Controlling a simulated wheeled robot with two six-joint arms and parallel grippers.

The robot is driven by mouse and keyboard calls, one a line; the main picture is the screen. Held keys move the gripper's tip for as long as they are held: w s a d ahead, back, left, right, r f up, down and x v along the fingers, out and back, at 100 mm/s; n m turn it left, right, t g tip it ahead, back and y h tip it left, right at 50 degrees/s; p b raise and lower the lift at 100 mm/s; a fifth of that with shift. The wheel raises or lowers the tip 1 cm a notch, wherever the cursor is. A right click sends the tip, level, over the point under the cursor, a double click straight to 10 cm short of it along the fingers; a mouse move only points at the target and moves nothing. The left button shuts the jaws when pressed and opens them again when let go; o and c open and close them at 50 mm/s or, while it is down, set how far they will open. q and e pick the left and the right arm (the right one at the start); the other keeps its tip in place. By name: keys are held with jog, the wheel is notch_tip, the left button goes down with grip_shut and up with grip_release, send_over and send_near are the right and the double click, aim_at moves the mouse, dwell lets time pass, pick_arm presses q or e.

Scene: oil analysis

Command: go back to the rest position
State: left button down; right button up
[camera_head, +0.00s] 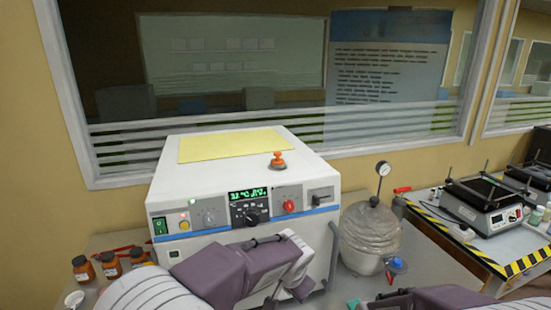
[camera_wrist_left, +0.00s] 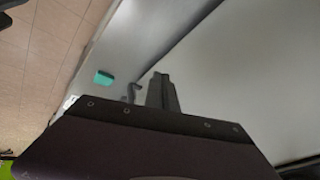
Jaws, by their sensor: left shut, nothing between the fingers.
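My left gripper (camera_wrist_left: 157,93) shows in the left wrist view as dark fingers above a broad dark housing. It is shut and empty. In the head view my left arm comes in from the bottom left and its purple links cross in front of the white machine; I cannot make out its fingertips there. Part of my right arm shows at the bottom right of the head view, but its gripper is out of sight.
The white machine (camera_head: 177,257) with a lit display stands on the table. A rounded vessel with a gauge (camera_head: 370,235) is to its right. Brown bottles (camera_head: 110,264) stand at the left. Hotplates (camera_head: 482,204) are on the right table. A teal object (camera_wrist_left: 104,77) shows in the wrist view.

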pick_arm(q)
jog(key=s+a+f+n+g, duration=0.1)
jog(key=s+a+f+n, duration=0.15)
jog(key=a, duration=0.55)
jog(key=s+a+f+n+g, duration=0.1)
jog(key=s+a+f+n, duration=0.15)
jog(key=a, duration=0.45)
jog(key=s+a+f+n+g, duration=0.1)
jog(key=s+a+f+n, duration=0.3)
jog(key=s+a, duration=0.5)
jog(key=s, duration=0.3)
jog(key=shift+n+g, duration=0.3)
jog(key=shift+g, duration=0.1)
